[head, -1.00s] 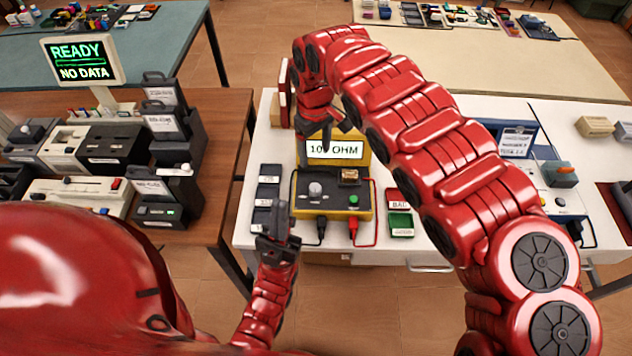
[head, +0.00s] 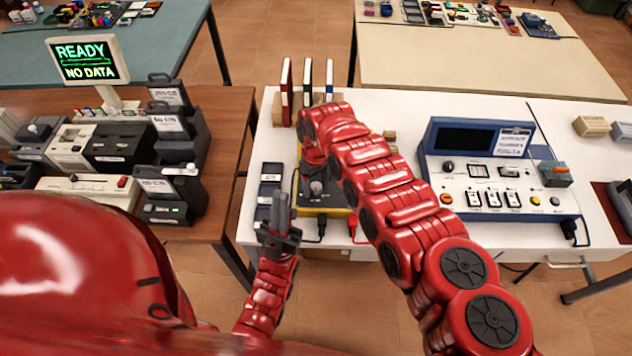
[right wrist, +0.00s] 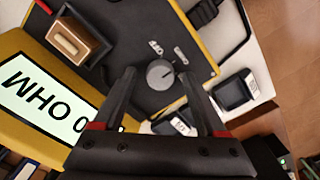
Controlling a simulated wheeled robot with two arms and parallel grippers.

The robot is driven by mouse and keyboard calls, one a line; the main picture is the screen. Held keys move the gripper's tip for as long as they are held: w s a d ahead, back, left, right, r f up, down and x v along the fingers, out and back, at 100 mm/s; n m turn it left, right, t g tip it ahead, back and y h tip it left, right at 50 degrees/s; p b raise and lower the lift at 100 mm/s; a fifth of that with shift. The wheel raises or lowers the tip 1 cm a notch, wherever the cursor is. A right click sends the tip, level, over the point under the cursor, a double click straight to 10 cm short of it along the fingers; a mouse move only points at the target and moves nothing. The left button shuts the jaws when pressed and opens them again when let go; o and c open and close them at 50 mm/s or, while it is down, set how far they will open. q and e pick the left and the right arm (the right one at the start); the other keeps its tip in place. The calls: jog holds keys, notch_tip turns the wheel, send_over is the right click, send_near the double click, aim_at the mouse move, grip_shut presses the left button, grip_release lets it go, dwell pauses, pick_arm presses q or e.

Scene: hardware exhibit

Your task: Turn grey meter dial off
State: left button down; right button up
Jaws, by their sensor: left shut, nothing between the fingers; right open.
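The grey dial (head: 317,188) is a round knob on the dark top of the yellow-edged meter (head: 296,183). In the right wrist view the dial (right wrist: 160,75) shows between the fingertips of my open right gripper (right wrist: 158,78); contact cannot be told. The meter's lit display (right wrist: 40,95) reads "OHM" with a 0, upside down and partly covered by a finger. My left gripper (head: 280,212) is shut and empty, in front of the meter's left side.
Small dark boxes (head: 270,188) stand left of the meter. A blue bench instrument (head: 500,170) stands to the right, with bare white tabletop (head: 400,112) behind. Binders (head: 308,85) stand at the back. Black and red plugs (head: 352,228) with leads are at the meter's front.

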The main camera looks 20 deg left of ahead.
grip_shut()
dwell(0.3)
